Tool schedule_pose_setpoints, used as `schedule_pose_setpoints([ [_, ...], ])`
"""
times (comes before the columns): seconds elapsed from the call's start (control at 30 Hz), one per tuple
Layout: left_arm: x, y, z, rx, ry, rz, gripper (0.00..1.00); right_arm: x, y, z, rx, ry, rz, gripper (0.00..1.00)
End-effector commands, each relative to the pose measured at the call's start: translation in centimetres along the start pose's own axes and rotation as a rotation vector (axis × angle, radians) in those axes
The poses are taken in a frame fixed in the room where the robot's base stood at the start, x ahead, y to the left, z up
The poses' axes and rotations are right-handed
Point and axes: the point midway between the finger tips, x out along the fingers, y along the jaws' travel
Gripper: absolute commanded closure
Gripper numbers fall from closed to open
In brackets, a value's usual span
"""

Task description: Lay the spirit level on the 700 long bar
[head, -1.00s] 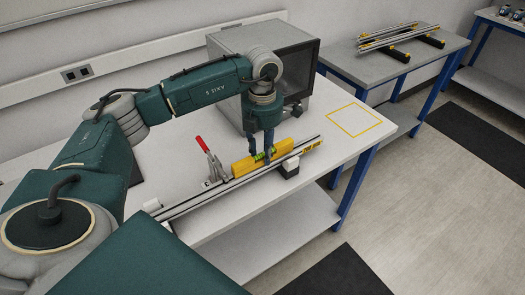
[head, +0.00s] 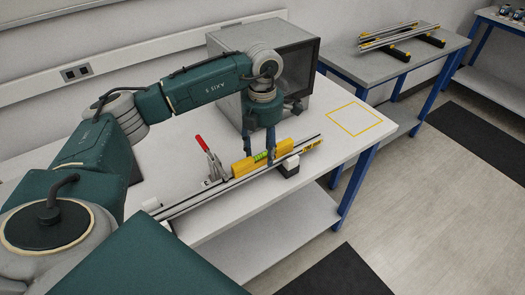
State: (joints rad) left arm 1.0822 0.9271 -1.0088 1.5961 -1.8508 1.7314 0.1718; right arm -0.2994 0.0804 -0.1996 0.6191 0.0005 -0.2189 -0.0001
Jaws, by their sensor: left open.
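The yellow spirit level (head: 241,166) with a green vial lies along the long metal bar (head: 212,192) on the near edge of the white workbench. A yellow label at the bar's far end looks to read 700. My left gripper (head: 260,160) points down over the level, its fingers open around the level's body. The fingers hide part of the level. The level looks to rest on top of the bar. My right gripper is not in view.
A red-handled toggle clamp (head: 208,156) stands just behind the bar, close to the level. A grey box-like machine (head: 225,45) stands behind the gripper. A yellow outlined square (head: 354,120) on the bench is empty. More bars (head: 392,38) lie on the table behind.

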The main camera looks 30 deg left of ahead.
Motion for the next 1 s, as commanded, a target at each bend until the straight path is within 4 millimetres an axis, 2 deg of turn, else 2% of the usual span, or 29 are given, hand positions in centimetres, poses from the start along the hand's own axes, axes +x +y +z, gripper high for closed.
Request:
schedule_pose_setpoints([
  [0.3, -6.5, 0.0, 0.1, 0.0, -0.006, 0.001, 0.52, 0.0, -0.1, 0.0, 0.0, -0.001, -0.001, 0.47],
  [0.5, -9.9, 0.0, 0.1, 0.0, -0.003, 0.001, 0.52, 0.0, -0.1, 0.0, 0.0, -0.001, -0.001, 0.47],
  [0.7, -11.3, 0.0, 0.0, 0.0, -0.001, 0.0, 0.52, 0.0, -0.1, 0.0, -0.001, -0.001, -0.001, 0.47],
  [1.0, -11.3, 0.0, 0.0, 0.0, -0.001, 0.0, 0.52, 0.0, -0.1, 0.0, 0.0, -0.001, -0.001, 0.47],
])
